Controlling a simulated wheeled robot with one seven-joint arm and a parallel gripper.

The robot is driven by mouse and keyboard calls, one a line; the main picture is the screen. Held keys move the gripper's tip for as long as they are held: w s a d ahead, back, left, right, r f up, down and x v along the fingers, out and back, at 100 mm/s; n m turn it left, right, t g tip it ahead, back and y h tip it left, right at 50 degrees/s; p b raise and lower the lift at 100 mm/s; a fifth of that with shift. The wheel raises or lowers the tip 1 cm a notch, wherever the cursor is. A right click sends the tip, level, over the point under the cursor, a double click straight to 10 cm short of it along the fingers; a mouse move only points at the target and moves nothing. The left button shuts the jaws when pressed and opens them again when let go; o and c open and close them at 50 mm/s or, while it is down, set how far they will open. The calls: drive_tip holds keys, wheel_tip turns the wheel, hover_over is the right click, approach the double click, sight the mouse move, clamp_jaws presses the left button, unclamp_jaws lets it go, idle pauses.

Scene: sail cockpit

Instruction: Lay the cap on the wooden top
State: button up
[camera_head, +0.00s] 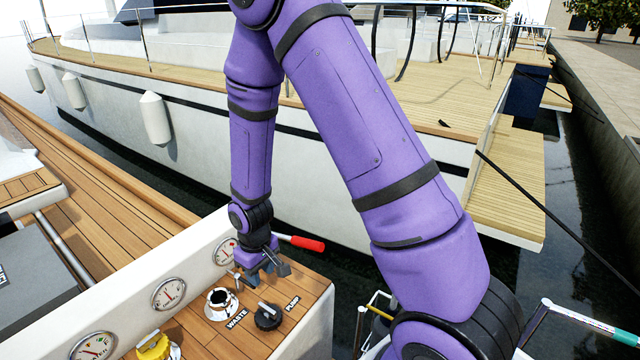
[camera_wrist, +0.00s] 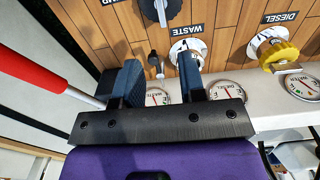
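My gripper (camera_head: 262,265) is above the back edge of the wooden top, apart from the cap. In the wrist view its fingers (camera_wrist: 160,82) are spread with nothing held between them.
A small dark and grey fitting (camera_wrist: 155,63) shows beyond the finger gap. A red-handled lever (camera_head: 306,243) sticks out behind my gripper. A yellow diesel cap (camera_head: 153,346) is at the front left. Round gauges (camera_head: 169,293) line the white wall.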

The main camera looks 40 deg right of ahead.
drive_tip(key=s+d+r+m+t, duration=0.1)
drive_tip(key=s+d+r, duration=0.1)
drive_tip(key=r, duration=0.9)
drive_tip(key=s+d+r+m+t, duration=0.1)
drive_tip(key=s+d+r+t, duration=0.1)
drive_tip(key=r, duration=1)
drive_tip(key=s+d+r+m+t, duration=0.1)
drive_tip(key=s+d+r+t, duration=0.1)
drive_tip(key=s+r, duration=1.2)
drive_tip(key=s+d, duration=0.1)
drive_tip(key=s, duration=0.2)
drive_tip(key=shift+s+r+m, duration=0.3)
drive_tip(key=shift+s+r, duration=0.05)
drive_tip(key=shift+a, duration=0.15)
